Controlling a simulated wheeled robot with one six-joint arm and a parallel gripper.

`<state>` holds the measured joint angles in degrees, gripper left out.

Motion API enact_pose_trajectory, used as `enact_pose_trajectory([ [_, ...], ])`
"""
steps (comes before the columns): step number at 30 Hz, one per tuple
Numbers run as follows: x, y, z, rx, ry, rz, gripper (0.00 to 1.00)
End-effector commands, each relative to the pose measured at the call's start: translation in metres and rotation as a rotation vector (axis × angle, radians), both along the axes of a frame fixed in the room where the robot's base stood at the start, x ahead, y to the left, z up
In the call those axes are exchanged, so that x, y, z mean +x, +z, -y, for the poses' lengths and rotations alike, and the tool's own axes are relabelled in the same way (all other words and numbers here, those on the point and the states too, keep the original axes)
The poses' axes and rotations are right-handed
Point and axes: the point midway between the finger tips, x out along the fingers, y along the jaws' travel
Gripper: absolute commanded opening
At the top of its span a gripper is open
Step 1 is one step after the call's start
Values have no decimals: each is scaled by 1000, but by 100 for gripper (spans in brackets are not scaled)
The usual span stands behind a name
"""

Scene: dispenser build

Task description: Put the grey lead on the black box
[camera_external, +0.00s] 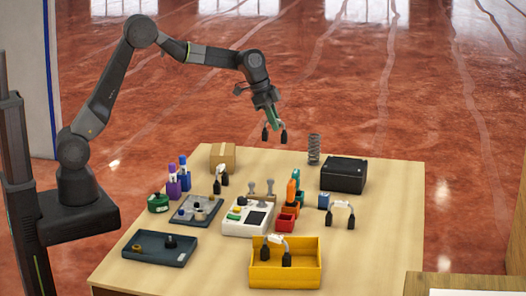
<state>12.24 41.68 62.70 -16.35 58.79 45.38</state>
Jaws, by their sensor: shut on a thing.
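My gripper (272,124) is above the back middle of the table. It is shut on a lead, whose two black ends (284,136) hang below it. The lead's middle part is mostly hidden by the gripper, so its grey colour is hard to confirm. The black box (343,176) stands at the back right of the table, to the right of and lower than my gripper. Its top looks clear. The held lead is apart from the box.
A grey spring (314,150) stands left of the black box. A cardboard box (222,157) is at the back left. Other leads lie near the cardboard box (221,180), at right (341,206) and in the yellow bin (285,276). A white device (236,229) is central.

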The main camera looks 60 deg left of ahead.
Motion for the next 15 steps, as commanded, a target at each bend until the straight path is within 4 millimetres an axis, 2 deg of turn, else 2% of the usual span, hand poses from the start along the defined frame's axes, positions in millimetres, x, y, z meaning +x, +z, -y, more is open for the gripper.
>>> enact_pose_trajectory([
  [4,8,17,11,0,-1,2,0],
  [7,20,27,28,1,1,0,0],
  [15,54,48,97,3,23,-5,0],
])
